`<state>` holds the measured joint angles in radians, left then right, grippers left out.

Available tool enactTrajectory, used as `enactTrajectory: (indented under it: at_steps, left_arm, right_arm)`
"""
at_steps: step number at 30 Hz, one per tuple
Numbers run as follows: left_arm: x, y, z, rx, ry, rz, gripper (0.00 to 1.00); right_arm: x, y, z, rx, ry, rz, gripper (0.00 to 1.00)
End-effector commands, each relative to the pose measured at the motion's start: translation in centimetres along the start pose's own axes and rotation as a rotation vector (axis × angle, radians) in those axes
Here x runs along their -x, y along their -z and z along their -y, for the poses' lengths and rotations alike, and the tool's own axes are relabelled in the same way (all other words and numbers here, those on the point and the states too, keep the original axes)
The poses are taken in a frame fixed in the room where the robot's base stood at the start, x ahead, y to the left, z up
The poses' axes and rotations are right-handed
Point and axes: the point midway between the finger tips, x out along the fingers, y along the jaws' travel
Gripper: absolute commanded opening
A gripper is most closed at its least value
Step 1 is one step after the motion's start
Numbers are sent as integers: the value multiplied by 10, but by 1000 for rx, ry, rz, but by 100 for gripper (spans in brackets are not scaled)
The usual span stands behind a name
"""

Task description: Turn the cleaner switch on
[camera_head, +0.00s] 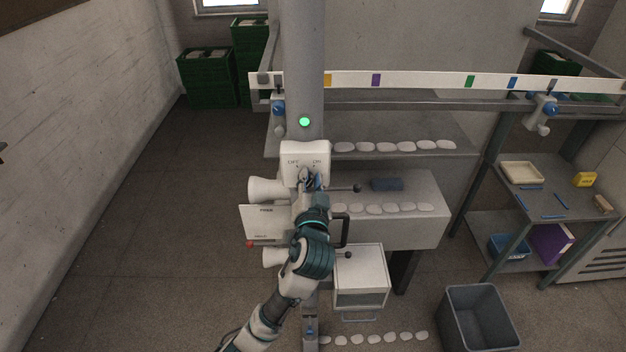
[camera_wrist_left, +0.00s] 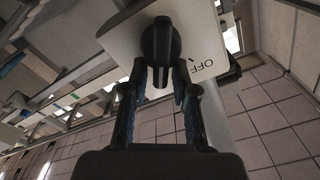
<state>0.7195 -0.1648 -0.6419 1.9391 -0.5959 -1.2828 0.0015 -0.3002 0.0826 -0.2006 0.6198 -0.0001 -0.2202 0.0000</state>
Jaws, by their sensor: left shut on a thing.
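The cleaner switch is a white box (camera_head: 303,155) on the grey column, marked OFF on the left and ON on the right. Its dark knob (camera_wrist_left: 160,42) shows in the left wrist view, with the OFF mark to its right and upside down. My left gripper (camera_head: 311,181) is at the front of the box, and its fingers (camera_wrist_left: 164,78) are shut on the knob from both sides. The gripper hides much of the knob in the head view, so its exact angle is hard to tell there. My right gripper is not in view.
A green lamp (camera_head: 304,122) glows on the column above the box. White cones (camera_head: 266,189) and a white panel (camera_head: 262,224) sit just left of my arm. A black handle (camera_head: 345,230) is close on its right. A grey bin (camera_head: 478,318) stands at the lower right.

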Motion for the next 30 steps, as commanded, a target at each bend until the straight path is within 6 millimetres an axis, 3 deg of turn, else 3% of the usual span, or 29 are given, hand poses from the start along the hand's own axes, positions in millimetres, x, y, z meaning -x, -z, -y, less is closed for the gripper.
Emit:
enactTrajectory:
  at_steps: [1,9,10,14,24,30]
  left_arm:
    - [-2,-14,-7,-8,-14,34,0]
    - [-2,-14,-7,-8,-14,34,0]
    - [-2,-14,-7,-7,-14,34,30]
    - [-2,-12,-7,-7,-13,32,61]
    - [3,-6,-6,-4,-8,20,61]
    - [33,-6,-6,-1,-9,21,61]
  right_arm:
    - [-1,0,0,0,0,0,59]
    - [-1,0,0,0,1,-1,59]
    - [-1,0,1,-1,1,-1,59]
    - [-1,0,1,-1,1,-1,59]
    - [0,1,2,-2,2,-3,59]
    - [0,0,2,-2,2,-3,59]
